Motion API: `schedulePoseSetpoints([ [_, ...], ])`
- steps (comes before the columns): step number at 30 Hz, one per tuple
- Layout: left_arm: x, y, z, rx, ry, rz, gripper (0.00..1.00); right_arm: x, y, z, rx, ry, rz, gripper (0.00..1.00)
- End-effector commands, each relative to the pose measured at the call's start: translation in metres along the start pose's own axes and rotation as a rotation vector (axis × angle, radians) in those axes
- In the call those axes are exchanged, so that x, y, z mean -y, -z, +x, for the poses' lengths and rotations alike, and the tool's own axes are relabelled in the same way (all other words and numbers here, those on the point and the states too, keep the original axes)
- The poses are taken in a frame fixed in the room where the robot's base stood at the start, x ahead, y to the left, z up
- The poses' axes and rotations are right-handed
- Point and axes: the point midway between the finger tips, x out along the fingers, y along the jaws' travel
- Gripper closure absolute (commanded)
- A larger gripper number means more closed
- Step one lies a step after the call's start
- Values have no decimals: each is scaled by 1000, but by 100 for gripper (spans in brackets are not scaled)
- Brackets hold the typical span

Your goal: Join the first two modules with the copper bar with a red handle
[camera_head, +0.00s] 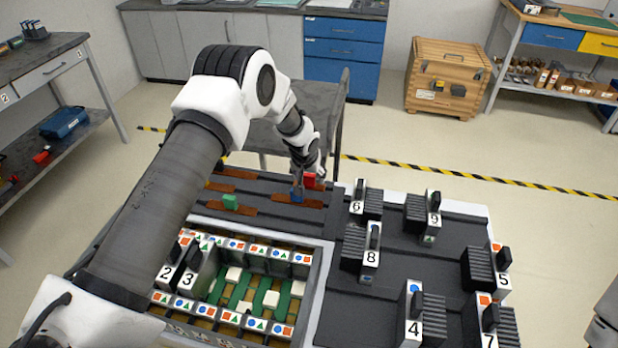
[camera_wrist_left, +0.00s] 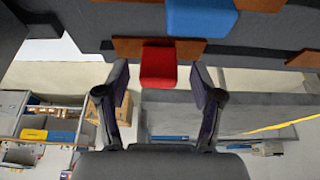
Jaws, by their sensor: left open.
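The red handle (camera_head: 310,181) of a copper bar stands at the far edge of the dark cart top, partly covered by my left gripper (camera_head: 307,173). In the left wrist view the red handle (camera_wrist_left: 158,66) lies between the open fingers of my left gripper (camera_wrist_left: 160,82), with a gap on each side. Its copper bar (camera_wrist_left: 190,48) shows behind it. Modules 2 (camera_head: 168,271) and 3 (camera_head: 188,278) stand side by side at the left of the framed tray (camera_head: 318,262). My right gripper is not in view.
Copper bars with a blue handle (camera_head: 296,194) and a green handle (camera_head: 231,202) lie near the red one. Modules 6 (camera_head: 358,205), 8 (camera_head: 371,255), 9 (camera_head: 434,215), 5 (camera_head: 503,278), 4 (camera_head: 414,328) and 7 (camera_head: 490,340) stand on the right part of the cart.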

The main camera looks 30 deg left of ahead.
Motion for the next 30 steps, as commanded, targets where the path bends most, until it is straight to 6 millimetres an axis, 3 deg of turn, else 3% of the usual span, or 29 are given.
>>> schedulePoseSetpoints([
  [8, 0, 0, 9, -2, 0, 0, 33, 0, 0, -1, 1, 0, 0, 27],
  [12, 0, 0, 8, -1, 0, 0, 83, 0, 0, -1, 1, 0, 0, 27],
  [14, 0, 0, 9, -1, 0, 0, 99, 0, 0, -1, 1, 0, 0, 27],
  [24, 0, 1, 6, -1, 0, 0, 99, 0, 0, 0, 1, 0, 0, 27],
  [30, -1, 16, -28, -6, -2, -2, 99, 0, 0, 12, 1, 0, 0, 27],
])
